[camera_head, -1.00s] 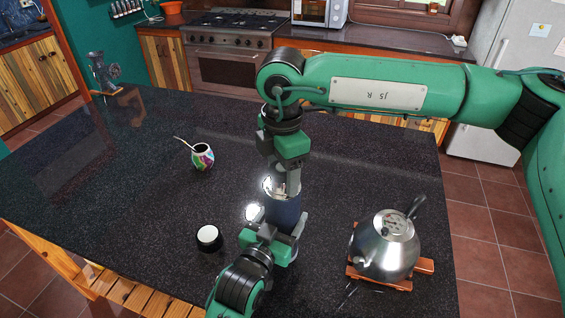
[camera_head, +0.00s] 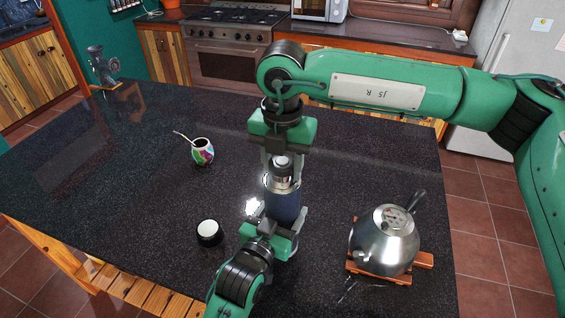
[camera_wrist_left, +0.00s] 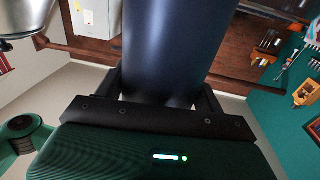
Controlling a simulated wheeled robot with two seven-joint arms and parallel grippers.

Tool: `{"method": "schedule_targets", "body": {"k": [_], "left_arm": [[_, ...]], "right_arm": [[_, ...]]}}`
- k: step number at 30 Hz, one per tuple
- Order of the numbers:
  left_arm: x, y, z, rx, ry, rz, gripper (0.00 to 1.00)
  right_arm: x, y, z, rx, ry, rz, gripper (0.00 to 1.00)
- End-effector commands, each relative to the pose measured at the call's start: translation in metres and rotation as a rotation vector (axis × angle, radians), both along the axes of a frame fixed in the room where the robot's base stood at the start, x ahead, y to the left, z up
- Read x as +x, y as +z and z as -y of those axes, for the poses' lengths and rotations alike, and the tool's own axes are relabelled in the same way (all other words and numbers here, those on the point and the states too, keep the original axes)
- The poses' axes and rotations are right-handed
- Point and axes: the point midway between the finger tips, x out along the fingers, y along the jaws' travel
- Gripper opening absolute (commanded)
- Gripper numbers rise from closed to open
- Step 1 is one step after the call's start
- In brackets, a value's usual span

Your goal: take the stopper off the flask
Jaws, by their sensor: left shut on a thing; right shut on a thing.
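The flask (camera_head: 283,205) is dark blue with a silver neck and stands upright in the head view. My left gripper (camera_head: 282,220) is shut around its body from the front. The left wrist view shows the dark blue flask body (camera_wrist_left: 175,50) between the left fingers. My right gripper (camera_head: 283,163) points down above the flask and is shut on the small dark and silver stopper (camera_head: 282,161). The stopper appears just over the flask's neck (camera_head: 282,182); from this angle I cannot tell how wide the gap is.
A black cup with a white inside (camera_head: 209,232) stands left of the flask. A colourful mate gourd (camera_head: 203,151) with a straw is farther back. A steel kettle (camera_head: 384,240) rests on a wooden trivet at right. The left of the dark counter (camera_head: 110,190) is clear.

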Motion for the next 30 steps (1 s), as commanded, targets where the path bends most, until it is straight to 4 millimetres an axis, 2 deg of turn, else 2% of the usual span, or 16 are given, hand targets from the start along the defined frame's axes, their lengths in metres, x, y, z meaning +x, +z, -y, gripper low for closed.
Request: {"method": "schedule_targets", "body": {"k": [30], "left_arm": [[0.0,-0.0019,0.0,0.002,0.0,-0.004,0.06]], "right_arm": [[-0.001,0.0009,-0.0008,0.002,1.675,0.0,0.18]]}}
